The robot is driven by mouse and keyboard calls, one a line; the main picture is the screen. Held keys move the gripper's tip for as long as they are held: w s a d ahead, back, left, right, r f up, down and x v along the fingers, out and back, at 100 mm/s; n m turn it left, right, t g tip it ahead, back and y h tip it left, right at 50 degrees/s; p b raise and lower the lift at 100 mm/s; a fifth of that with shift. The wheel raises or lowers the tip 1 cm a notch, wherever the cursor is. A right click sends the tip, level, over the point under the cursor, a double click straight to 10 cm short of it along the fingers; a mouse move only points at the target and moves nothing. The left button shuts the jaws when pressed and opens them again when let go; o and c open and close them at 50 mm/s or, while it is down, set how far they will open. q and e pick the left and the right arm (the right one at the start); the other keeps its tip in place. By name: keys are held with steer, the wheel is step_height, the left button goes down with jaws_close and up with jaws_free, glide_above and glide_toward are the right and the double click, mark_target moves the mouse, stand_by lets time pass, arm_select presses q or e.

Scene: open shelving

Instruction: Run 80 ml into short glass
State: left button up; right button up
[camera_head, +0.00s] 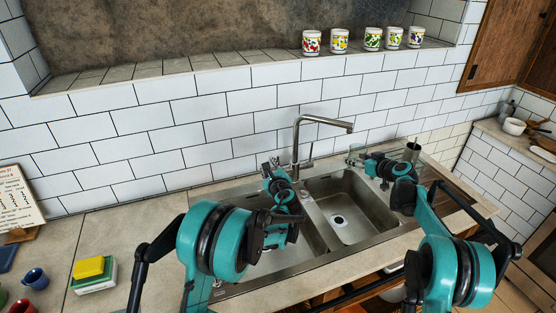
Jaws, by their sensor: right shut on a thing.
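A steel faucet (298,145) stands behind the double sink, its spout (340,124) swung to the right. My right gripper (362,158) is shut on what looks like a small clear glass (356,150), near the sink's back right edge and below the spout tip. The glass is small and partly hidden, so its fill cannot be told. No water stream is visible. My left gripper (274,164) is just left of the faucet's base, over the back of the sink; its fingers are too small and overlapped to read.
The sink's right basin (345,205) is empty; my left arm covers much of the left basin. A dark cup (412,152) stands behind my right arm.

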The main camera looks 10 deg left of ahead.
mark_target(278, 159)
arm_select(q)
steer(key=w+d+f+m+t, duration=0.3)
steer(key=w+d+f+m, duration=0.15)
steer(key=f+m, duration=0.4)
steer(key=shift+n, duration=0.45)
steer(key=x, duration=1.3)
steer(key=shift+d+f, duration=0.15)
steer(key=shift+f, duration=0.15)
jaws_close()
